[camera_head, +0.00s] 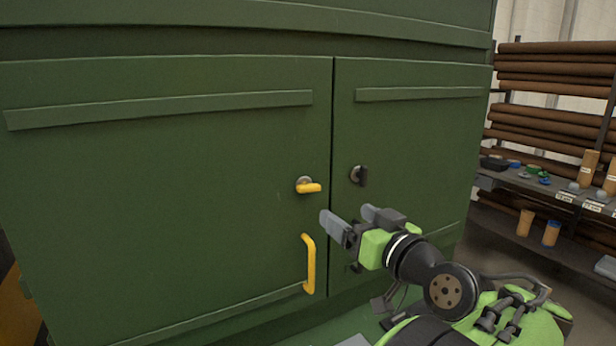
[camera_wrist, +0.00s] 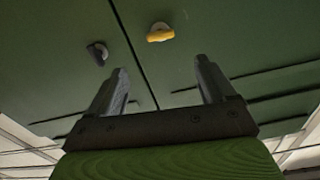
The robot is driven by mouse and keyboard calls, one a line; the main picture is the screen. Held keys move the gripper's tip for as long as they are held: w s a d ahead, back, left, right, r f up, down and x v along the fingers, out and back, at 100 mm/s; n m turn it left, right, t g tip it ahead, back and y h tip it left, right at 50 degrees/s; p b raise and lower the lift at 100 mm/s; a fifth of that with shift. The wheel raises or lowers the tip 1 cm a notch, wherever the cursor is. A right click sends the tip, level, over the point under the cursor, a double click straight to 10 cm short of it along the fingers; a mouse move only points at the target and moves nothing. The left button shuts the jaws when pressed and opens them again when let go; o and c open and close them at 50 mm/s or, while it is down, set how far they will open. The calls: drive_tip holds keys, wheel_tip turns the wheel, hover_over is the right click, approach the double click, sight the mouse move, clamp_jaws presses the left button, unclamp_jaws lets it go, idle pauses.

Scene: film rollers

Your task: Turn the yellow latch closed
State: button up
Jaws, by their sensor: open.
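The yellow latch (camera_head: 309,187) is a short lever on a round grey mount on the left green door (camera_head: 190,170). It points right, roughly level, toward the seam between the doors. In the wrist view the yellow latch (camera_wrist: 160,33) shows beyond the fingertips, between them and above. My gripper (camera_head: 346,219) is open and empty, to the lower right of the latch and apart from it. In the wrist view my gripper's fingers (camera_wrist: 160,65) are spread wide with nothing between them. Both doors look shut.
A black latch (camera_head: 360,175) sits on the right green door (camera_head: 410,130); it also shows in the wrist view (camera_wrist: 97,53). A yellow handle (camera_head: 310,264) stands out below the yellow latch. A shelf rack (camera_head: 550,185) with brown rolls and small items stands at the right.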

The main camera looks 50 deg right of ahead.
sight(311, 190)
drive_tip(key=p+x, duration=0.4)
drive_tip(key=x, duration=1)
drive_tip(key=shift+a, duration=0.1)
drive_tip(key=shift+c, duration=0.2)
drive_tip(key=c, duration=1)
